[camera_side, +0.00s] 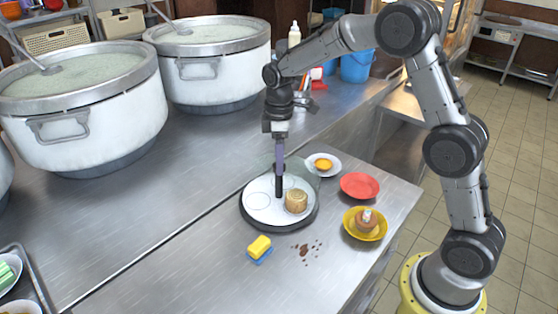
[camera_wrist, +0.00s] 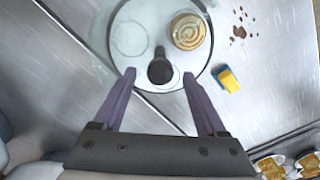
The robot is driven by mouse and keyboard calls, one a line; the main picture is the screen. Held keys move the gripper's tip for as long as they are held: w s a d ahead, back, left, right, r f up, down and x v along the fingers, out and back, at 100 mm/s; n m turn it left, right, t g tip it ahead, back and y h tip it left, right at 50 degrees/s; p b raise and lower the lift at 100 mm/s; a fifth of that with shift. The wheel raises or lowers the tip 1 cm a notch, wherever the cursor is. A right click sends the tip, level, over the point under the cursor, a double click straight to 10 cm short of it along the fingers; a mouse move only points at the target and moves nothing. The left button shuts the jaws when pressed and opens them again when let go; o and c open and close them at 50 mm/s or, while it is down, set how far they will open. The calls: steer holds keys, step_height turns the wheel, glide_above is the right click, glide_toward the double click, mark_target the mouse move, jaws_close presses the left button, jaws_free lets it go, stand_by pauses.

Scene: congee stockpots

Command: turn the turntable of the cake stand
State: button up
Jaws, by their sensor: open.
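The cake stand's turntable (camera_side: 263,213) is a round white disc on a dark round base, on the steel counter. It also shows in the wrist view (camera_wrist: 143,60). A black upright knob (camera_side: 279,188) stands on it, seen end-on in the wrist view (camera_wrist: 160,71). A round tan cake (camera_side: 296,202) sits on the disc right of the knob, and pale ring marks show beside it. My gripper (camera_side: 279,172) points down over the knob. In the wrist view its purple fingers (camera_wrist: 160,75) are apart, one each side of the knob, with gaps. I cannot tell whether the tips reach below its top.
A plate with a yellow item (camera_side: 323,165), a red plate (camera_side: 360,186) and a yellow bowl (camera_side: 365,223) stand to the right. A yellow-blue sponge (camera_side: 259,248) and brown crumbs (camera_side: 303,250) lie in front. Large stockpots (camera_side: 95,120) stand at left. The counter between is clear.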

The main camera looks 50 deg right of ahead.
steer(key=shift+f, duration=0.65)
jaws_close()
stand_by(1.0)
